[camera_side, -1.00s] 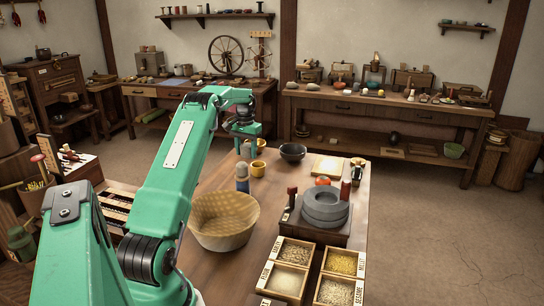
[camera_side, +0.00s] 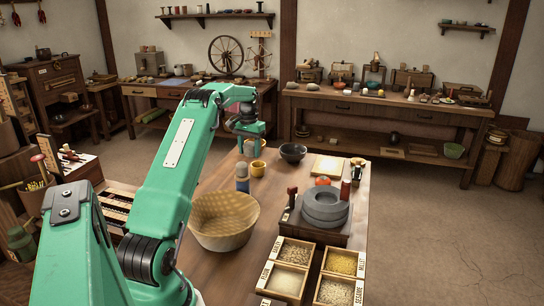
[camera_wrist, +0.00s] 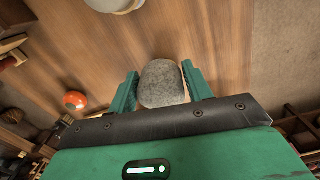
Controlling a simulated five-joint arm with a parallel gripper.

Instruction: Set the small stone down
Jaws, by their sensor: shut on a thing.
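A small grey speckled stone (camera_wrist: 161,84) sits between the two green fingers of my gripper (camera_wrist: 160,78) in the wrist view. My gripper is shut on it, one finger on each side. The stone is mostly hidden or too small to make out there. I cannot tell whether it touches the table top.
The grey quern (camera_side: 325,208) stands at the table's right, behind divided grain trays (camera_side: 319,275). An orange thing (camera_wrist: 75,100) is left in the wrist view. Bare wood surrounds the stone there.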

